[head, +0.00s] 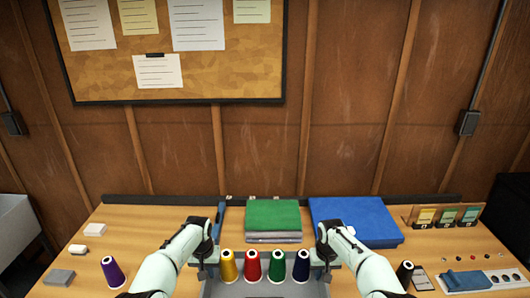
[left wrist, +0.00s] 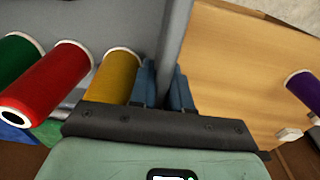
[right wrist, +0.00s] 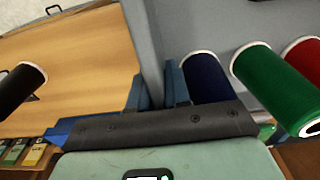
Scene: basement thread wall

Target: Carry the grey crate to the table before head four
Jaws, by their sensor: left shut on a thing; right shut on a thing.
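The grey crate (head: 262,289) is at the bottom middle of the head view, low in front of me. Several thread cones stand in it in a row: yellow (head: 228,266), red (head: 252,266), green (head: 277,267) and dark navy (head: 301,266). My left gripper (head: 207,268) is shut on the crate's left wall, which shows between its blue fingers in the left wrist view (left wrist: 165,85). My right gripper (head: 325,268) is shut on the right wall, which also shows in the right wrist view (right wrist: 152,75). The crate's bottom is hidden.
The wooden table (head: 145,235) stands against a plank wall. A cork board (head: 180,60) hangs above.

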